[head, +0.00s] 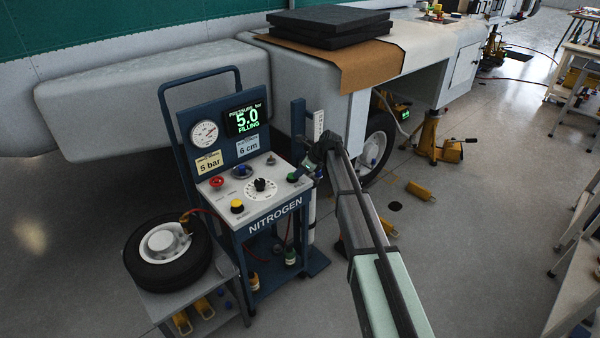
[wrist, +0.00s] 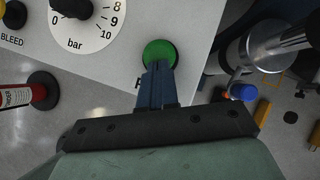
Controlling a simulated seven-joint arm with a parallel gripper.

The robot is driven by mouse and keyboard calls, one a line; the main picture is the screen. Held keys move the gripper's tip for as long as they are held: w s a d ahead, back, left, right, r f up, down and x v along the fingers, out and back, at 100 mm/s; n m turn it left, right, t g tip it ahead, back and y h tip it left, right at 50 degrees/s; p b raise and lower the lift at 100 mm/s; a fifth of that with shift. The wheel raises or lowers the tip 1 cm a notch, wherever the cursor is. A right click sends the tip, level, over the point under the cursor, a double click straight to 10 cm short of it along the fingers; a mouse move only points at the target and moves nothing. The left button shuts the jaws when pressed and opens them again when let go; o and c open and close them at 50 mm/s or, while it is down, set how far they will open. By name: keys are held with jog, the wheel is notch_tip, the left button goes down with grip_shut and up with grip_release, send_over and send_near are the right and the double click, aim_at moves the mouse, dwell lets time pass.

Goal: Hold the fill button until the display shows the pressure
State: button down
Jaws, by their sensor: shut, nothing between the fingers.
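The blue nitrogen cart (head: 272,225) stands left of centre in the head view. Its display (head: 245,120) reads "PRESSURE bar 5.0 FILLING" in green. A yellow card (head: 208,162) below the gauge (head: 204,133) reads "5 bar". The green button (head: 292,177) is at the panel's right side. In the wrist view, my shut, empty gripper (wrist: 158,68) has its fingertips at the lower edge of the green button (wrist: 160,50) and appears to touch it. The fingers partly cover the label below it. How far the button is pressed cannot be told.
A dial knob (head: 260,184), a yellow button (head: 237,206) and a red knob (head: 217,182) share the panel. A wheel (head: 150,270) lies on a low stand to the left, with a red hose near it. A helicopter tyre (head: 375,145) stands behind my arm.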

jog(key=shift+w+a+f, duration=0.15)
jog(key=shift+a+f, duration=0.2)
jog(key=v, duration=1.5)
